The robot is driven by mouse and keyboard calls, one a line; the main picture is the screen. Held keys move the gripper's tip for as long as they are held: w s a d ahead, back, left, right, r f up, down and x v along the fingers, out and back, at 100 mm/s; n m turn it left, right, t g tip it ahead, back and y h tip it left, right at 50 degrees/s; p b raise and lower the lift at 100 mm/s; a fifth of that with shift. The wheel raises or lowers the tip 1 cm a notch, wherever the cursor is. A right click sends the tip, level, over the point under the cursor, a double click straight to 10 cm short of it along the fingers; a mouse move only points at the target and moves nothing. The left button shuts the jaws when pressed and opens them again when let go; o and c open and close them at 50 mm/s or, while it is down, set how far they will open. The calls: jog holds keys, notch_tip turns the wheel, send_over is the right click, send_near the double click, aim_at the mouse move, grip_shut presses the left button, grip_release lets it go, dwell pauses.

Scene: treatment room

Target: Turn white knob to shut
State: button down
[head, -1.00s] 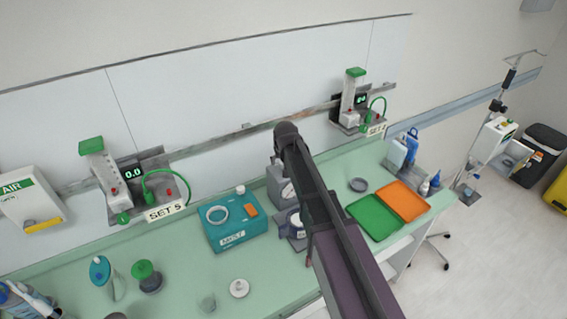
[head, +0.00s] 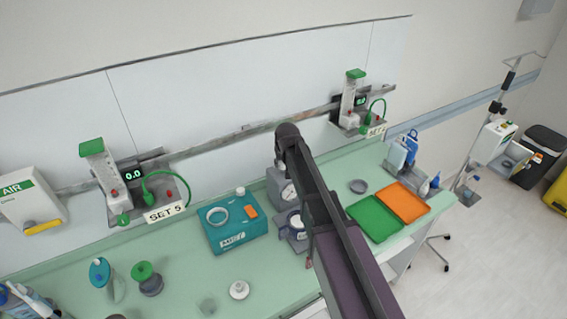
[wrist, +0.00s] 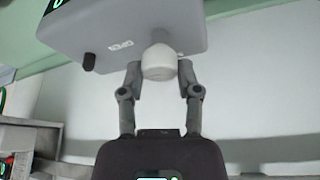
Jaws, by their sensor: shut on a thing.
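The white knob (wrist: 159,62) sticks out from a grey box-shaped device (wrist: 110,30) at the top of the wrist view. My gripper (wrist: 160,76) has one finger on each side of the knob and is shut on it. The device also carries a small black knob (wrist: 89,62), a white label and part of a green display at its upper left corner. In the head view my arm hides the gripper, and the white knob does not show there. A grey unit with a round dial (head: 279,185) stands on the counter behind my arm.
A teal box (head: 235,235) and several small items stand on the green counter (head: 180,285). Green (head: 374,218) and orange (head: 403,202) trays lie to the right of my arm. Flowmeter stations, SET 5 (head: 120,180) among them, hang on the wall rail.

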jog(key=n+y, duration=0.1)
jog(key=n, duration=0.3)
jog(key=shift+d+g, duration=0.1)
jog(key=shift+g, duration=0.3)
jog(key=n, duration=0.2)
jog(key=n+g+y, duration=0.1)
jog(key=n, duration=0.1)
jog(key=shift+w+n+y, duration=0.15)
jog(key=shift+n+y, duration=0.15)
jog(key=n+g, duration=0.1)
jog(key=n, duration=0.1)
jog(key=n+g, duration=0.1)
jog(key=n, duration=0.1)
jog(key=shift+w+y, duration=0.1)
jog(key=shift+y, duration=0.2)
jog(key=shift+n+g, duration=0.7)
jog(key=shift+n, duration=1.5)
jog(key=shift+c, duration=1.5)
grip_release()
jog(key=shift+d, duration=0.1)
